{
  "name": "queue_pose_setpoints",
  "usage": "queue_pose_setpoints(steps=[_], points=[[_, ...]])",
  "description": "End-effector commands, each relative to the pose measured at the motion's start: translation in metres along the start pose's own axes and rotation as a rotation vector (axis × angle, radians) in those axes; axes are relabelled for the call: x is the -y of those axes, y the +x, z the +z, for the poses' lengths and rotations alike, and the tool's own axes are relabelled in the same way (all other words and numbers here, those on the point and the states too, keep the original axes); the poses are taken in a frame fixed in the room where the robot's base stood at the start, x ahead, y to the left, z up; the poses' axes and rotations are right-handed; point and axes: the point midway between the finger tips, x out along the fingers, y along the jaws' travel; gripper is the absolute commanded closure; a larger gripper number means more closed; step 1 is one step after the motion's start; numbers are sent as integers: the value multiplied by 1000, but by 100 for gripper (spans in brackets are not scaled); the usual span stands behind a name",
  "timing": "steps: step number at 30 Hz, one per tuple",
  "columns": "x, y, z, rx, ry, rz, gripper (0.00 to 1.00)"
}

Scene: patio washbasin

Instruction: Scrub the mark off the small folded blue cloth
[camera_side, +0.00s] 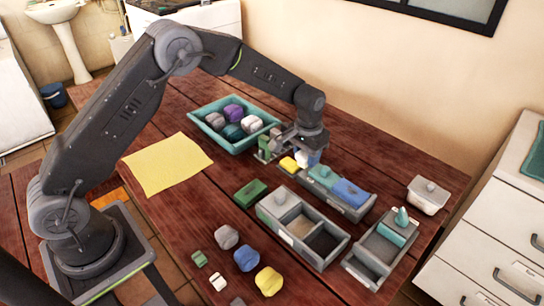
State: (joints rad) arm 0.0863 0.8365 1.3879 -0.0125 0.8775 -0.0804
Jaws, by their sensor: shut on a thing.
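My gripper (299,150) points down over the far end of a long grey holder (362,212). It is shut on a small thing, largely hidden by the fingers. A white and blue piece (309,157) shows just below it, but I cannot tell whether this is the held thing. A blue folded cloth (351,193) lies at the holder's near end, beside a teal folded one (325,175). A small yellow piece (288,164) and a green piece (267,147) lie close to the gripper. I cannot make out a mark on the blue cloth.
A teal tray (203,111) of rounded bundles stands behind left. A yellow cloth (168,163) lies flat. A green block (250,193), grey divided box (321,262), second grey box (365,271), lidded container (427,195) and several loose lumps occupy the front and right.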

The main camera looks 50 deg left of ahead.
Motion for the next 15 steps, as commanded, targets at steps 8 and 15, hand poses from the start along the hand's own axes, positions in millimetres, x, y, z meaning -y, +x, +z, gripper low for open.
queue_pose_setpoints(steps=[8,15], points=[[-76,7,-45,-19,6,15,81],[-114,8,-57,-29,4,26,81]])
